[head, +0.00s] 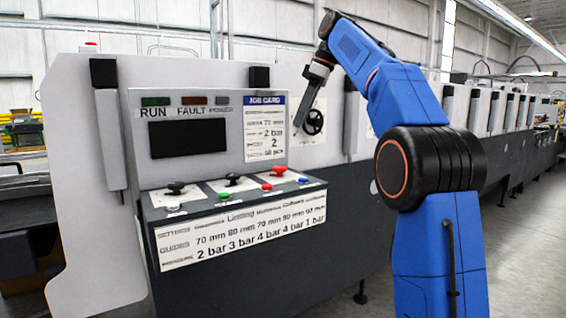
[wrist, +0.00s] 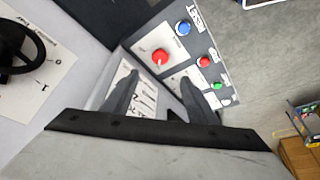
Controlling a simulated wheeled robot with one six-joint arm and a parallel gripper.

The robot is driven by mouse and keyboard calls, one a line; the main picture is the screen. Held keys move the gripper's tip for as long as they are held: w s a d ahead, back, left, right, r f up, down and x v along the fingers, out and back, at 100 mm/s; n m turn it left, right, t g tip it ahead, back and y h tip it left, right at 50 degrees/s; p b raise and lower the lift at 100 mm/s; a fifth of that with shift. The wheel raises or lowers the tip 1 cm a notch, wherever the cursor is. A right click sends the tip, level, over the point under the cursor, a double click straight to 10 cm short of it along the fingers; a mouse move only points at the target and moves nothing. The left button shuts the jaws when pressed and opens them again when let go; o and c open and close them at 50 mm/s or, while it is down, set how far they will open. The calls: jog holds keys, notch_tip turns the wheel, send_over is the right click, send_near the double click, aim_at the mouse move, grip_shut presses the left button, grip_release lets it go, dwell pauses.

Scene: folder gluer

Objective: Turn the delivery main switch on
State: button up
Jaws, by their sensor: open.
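A black round rotary switch (wrist: 12,52) sits on a white plate with marks 0 and 1 at the left edge of the wrist view; it is partly cut off. Its lettering is too small to read, and I cannot tell which mark it points to. In the head view a black round knob (head: 313,122) shows on a white plate right of the job card. My gripper (wrist: 160,90) is open and empty, its two fingers apart. In the head view my gripper (head: 302,118) hangs just left of the knob; contact cannot be told.
In the wrist view a side panel carries a red knob (wrist: 160,57), a blue button (wrist: 183,28), a smaller red button (wrist: 204,62) and a green button (wrist: 224,99). In the head view a sloped console (head: 235,205) with knobs stands below the dark screen (head: 188,138).

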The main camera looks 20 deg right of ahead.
aim_at(280, 167)
jog(key=x, duration=1.5)
jog(key=shift+f, duration=0.15)
jog(key=c, duration=1)
